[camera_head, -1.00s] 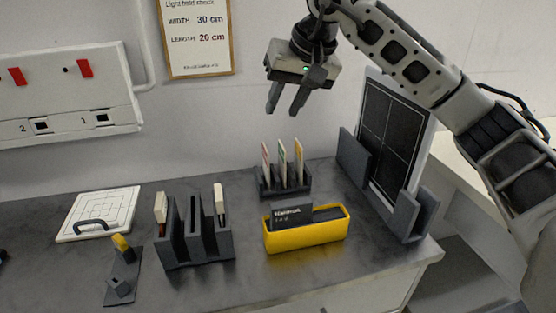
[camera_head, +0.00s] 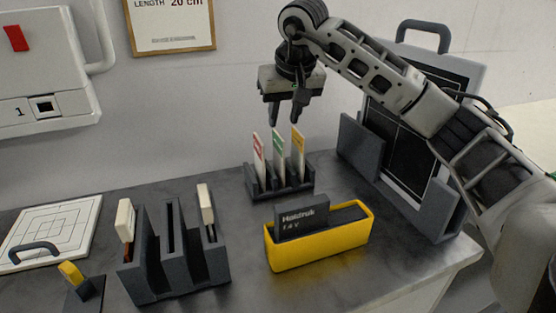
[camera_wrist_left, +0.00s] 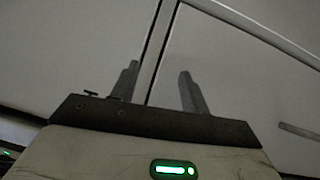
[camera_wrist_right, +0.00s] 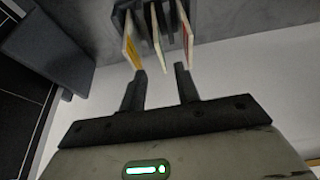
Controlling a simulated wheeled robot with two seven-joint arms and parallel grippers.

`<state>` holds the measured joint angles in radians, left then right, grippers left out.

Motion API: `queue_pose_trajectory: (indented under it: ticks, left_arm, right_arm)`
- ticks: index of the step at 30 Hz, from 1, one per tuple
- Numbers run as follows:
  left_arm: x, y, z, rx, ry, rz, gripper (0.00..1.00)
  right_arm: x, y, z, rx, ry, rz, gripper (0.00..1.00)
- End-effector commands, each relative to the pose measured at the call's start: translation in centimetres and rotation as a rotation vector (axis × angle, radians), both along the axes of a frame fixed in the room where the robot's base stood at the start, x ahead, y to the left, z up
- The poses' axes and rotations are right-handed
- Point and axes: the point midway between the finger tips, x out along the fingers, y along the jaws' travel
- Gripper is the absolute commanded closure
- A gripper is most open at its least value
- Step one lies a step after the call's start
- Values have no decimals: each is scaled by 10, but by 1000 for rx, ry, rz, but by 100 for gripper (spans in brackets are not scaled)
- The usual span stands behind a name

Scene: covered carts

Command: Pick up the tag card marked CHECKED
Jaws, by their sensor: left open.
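Three upright tag cards stand in a small dark rack (camera_head: 283,190): a red-marked card (camera_head: 258,158), a green-marked card (camera_head: 278,157) and a yellow-marked card (camera_head: 298,152). Their lettering is too small to read, so I cannot tell which says CHECKED. My right gripper (camera_head: 284,120) points down just above the cards, open and empty. In the right wrist view, the middle card (camera_wrist_right: 156,40) lines up with the gap between the fingers (camera_wrist_right: 160,88), apart from them. My left gripper (camera_wrist_left: 158,88) is open and empty, facing plain grey panels; it is out of the head view.
A yellow bin (camera_head: 320,248) with a dark labelled block stands in front of the rack. A dark slotted holder (camera_head: 180,270) is at left front. A framed dark panel (camera_head: 405,150) in a grey stand is close on the right. A white board (camera_head: 50,230) lies far left.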

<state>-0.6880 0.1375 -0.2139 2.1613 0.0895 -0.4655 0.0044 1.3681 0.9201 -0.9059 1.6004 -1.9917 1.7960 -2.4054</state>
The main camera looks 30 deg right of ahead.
Motion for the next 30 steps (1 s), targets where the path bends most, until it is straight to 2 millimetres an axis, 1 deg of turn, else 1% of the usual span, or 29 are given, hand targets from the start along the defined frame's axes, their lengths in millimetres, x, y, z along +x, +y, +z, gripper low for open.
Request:
queue_pose_trajectory:
  ticks: [1,3,6,11,13,18,21,24,30]
  left_arm:
    - [0,0,0,-1,-1,1,54]
    - [0,0,0,-1,-1,1,54]
    - [0,0,0,-1,-1,1,54]
    - [0,0,0,-2,-2,0,54]
    - [0,0,1,-1,-2,1,54]
    - [0,0,3,2,-2,0,54]
    - [0,0,3,2,-2,1,54]
    - [0,0,1,3,1,0,54]
    - [-1,1,-1,6,6,0,54]
  right_arm:
    - [4,0,-11,1,4,0,68]
    - [8,-2,-23,0,2,0,68]
    - [13,-3,-34,1,1,0,68]
    - [17,-4,-42,1,0,1,68]
    - [20,-4,-48,2,2,1,68]
    - [31,-7,-72,1,4,1,68]
    - [36,-8,-82,1,2,0,68]
    - [37,-8,-87,2,0,1,68]
    - [38,-8,-87,1,-1,2,68]
